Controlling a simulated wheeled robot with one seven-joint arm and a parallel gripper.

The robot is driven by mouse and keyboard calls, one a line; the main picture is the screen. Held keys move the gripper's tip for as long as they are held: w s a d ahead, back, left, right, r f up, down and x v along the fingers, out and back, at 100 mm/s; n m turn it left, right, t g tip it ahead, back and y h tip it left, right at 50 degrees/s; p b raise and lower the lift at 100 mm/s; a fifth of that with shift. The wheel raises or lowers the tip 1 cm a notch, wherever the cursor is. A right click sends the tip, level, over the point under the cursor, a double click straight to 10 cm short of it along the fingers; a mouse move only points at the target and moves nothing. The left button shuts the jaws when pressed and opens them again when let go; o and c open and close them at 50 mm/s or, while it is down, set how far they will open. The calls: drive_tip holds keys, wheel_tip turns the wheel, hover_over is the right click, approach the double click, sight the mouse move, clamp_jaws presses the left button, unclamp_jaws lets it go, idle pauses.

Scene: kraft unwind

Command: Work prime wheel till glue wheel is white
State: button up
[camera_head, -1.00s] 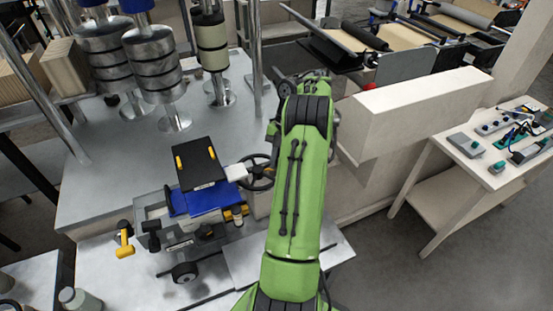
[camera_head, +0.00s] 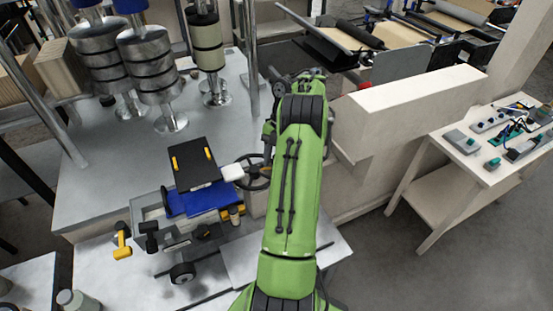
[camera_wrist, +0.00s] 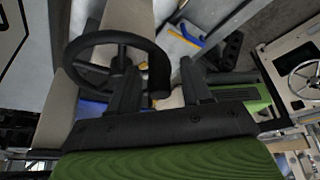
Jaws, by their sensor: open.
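A black spoked handwheel, which I take for the prime wheel (camera_head: 252,172), is mounted beside the blue and black unit. In the wrist view the same wheel (camera_wrist: 88,42) fills the upper left. My gripper (camera_wrist: 156,66) is open there, with one finger over the wheel's middle and the other outside its right rim. The right rim appears between the fingers; I cannot tell whether they touch it. In the head view my green arm hides most of the gripper.
A black lid-like panel (camera_head: 193,165) and a yellow handle (camera_head: 122,240) are near the handwheel. Metal rollers (camera_head: 150,65) stand behind. A beige block (camera_head: 420,95) is right of my arm. A spoked wheel (camera_wrist: 306,76) shows at the wrist view's right edge.

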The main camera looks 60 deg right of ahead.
drive_tip(key=p+v, duration=0.6)
drive_tip(key=v, duration=0.6)
drive_tip(key=shift+r, duration=0.1)
